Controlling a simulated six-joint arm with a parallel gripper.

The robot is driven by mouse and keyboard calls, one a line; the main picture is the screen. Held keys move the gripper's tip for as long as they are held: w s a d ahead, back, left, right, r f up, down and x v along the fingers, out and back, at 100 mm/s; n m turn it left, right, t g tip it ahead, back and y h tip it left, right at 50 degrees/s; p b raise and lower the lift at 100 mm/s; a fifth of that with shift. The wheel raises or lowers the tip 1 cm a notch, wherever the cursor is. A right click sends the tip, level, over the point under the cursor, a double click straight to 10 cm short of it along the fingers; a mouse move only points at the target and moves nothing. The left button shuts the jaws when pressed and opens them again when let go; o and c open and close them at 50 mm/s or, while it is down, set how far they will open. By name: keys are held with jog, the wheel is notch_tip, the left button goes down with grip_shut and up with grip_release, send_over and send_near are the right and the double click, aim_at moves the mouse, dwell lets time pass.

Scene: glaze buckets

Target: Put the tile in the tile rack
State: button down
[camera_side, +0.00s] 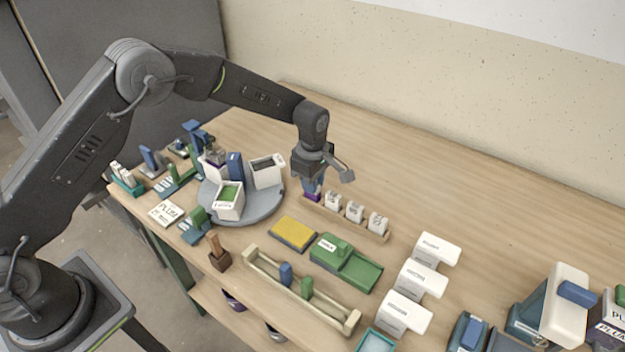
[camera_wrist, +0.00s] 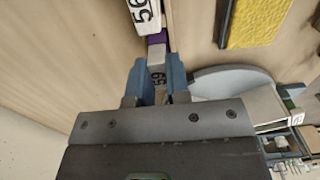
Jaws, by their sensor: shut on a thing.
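The tile rack (camera_side: 346,225) is a low wooden strip near the middle of the table, holding three white tiles (camera_side: 354,211) in a row. My gripper (camera_side: 313,184) points down over the rack's left end and is shut on a tile (camera_side: 313,197) with a purple lower end. I cannot tell whether the held tile touches the rack's bottom.
A grey turntable (camera_side: 258,209) with white containers stands close to the left of the gripper. A yellow sponge-like pad (camera_side: 293,233), a green tray (camera_side: 346,262) and a long wooden holder (camera_side: 325,309) lie in front. The table behind the rack is clear.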

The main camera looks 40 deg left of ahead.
jog(key=shift+f, duration=0.35)
dwell(0.5)
jog(key=c, duration=1)
grip_release()
jog(key=shift+r, duration=0.15)
jog(key=shift+r, duration=3.4)
